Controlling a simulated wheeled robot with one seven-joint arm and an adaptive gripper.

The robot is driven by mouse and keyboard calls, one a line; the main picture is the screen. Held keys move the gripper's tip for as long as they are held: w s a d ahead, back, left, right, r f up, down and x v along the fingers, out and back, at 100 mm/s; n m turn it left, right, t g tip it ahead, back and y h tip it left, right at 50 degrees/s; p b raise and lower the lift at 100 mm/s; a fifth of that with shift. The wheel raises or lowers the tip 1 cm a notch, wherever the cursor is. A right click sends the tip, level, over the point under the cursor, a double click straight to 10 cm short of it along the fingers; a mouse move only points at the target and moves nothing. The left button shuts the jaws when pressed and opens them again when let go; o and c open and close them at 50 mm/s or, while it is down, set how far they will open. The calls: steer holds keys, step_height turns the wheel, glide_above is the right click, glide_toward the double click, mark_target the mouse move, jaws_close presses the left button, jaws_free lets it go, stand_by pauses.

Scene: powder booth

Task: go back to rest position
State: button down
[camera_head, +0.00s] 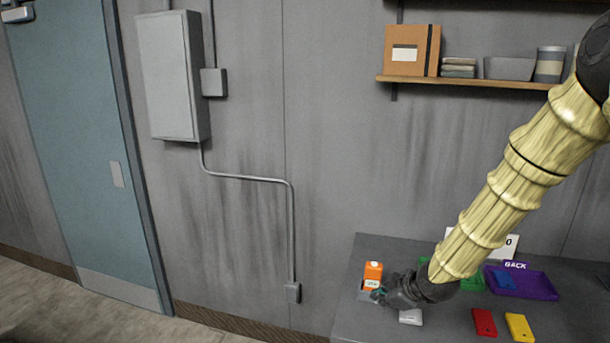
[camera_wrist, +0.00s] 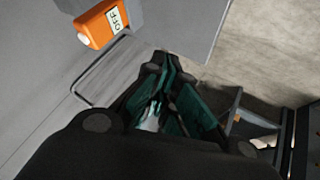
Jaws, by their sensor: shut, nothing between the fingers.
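My gripper (camera_head: 384,296) hangs at the end of my arm over the left part of the grey table (camera_head: 350,322), close to an orange box (camera_head: 373,270) with a pale label. In the wrist view my gripper (camera_wrist: 165,66) has its dark fingers with green pads closed together, with nothing held. The orange box also shows at the top left of the wrist view (camera_wrist: 94,30), its label reading "OFF", apart from the fingers. My arm hides part of the table behind it.
On the table are a purple tray (camera_head: 540,286) holding a blue item, a green tray (camera_head: 471,284), a white item (camera_head: 411,317), a red item (camera_head: 484,322) and a yellow item (camera_head: 519,327). A loaded shelf (camera_head: 470,82) is above. Floor is free at left.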

steer(key=s+a+f+m+g+b, duration=0.1)
steer(key=s+f+m, duration=0.1)
steer(key=s+f, duration=0.45)
steer(key=s+f+m+g+b, duration=0.15)
steer(key=s+f, duration=0.25)
steer(key=f, duration=0.5)
steer(key=s+d+f+m+g+h+b, duration=0.1)
steer(key=s+f+m, duration=0.2)
steer(key=s+f, duration=0.4)
steer(key=s+d+f+m+g+h+b, duration=0.1)
steer(key=s+f, duration=0.6)
steer(key=s, duration=0.8)
steer(key=s+d+f+m+g+h+b, duration=0.1)
steer(key=s+f+m+g, duration=0.1)
steer(key=s+f+m, duration=0.3)
steer(key=s+f, duration=0.3)
steer(key=s, duration=0.4)
steer(key=shift+h, duration=0.3)
steer(key=shift+f+g, duration=0.1)
steer(key=shift+g, duration=0.15)
